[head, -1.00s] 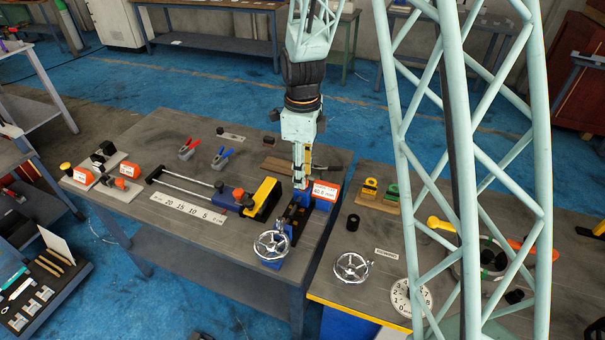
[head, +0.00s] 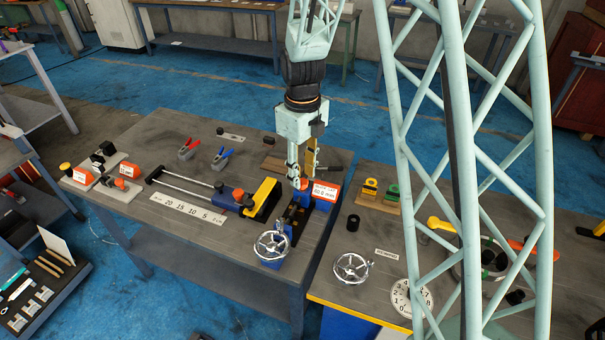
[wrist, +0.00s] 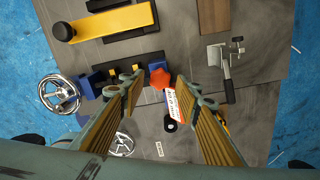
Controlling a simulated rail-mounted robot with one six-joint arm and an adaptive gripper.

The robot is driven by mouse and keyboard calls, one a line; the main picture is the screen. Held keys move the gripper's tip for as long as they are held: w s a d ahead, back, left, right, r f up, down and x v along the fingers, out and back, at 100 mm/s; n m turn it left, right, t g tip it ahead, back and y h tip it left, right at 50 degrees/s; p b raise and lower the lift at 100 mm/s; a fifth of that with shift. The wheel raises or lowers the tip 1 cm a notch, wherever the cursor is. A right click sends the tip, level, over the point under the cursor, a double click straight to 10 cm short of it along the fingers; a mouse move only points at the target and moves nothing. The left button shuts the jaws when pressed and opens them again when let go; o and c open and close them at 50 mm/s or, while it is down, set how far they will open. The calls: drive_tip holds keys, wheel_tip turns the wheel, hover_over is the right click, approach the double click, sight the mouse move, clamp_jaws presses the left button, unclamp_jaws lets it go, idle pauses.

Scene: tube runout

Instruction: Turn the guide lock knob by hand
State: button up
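A red-orange lobed knob (wrist: 160,78) shows in the wrist view, between the fingertips and just beyond them. I take it as the guide lock knob. My gripper (wrist: 156,82) is open, with a finger on each side of the knob in that view and clear space between. I cannot tell the height gap to it. In the head view my gripper (head: 301,177) hangs pointing down over the dark vise-like fixture (head: 294,220), fingers apart. The knob cannot be made out clearly there. Beside it is a display reading about 40.0 mm (head: 326,190), also in the wrist view (wrist: 178,105).
A chrome handwheel (head: 272,245) is on the fixture's front; another (head: 352,267) is on the right table. A yellow-topped block (head: 263,197) stands close left of the fixture.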

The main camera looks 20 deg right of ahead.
drive_tip(key=shift+f, duration=0.15)
drive_tip(key=shift+f+b, duration=0.6)
drive_tip(key=shift+f, duration=0.25)
drive_tip(key=c, duration=0.7)
drive_tip(key=shift+n, duration=1.8)
drive_tip(key=o, duration=0.8)
drive_tip(key=shift+c, duration=0.2)
drive_tip(key=shift+r, duration=0.15)
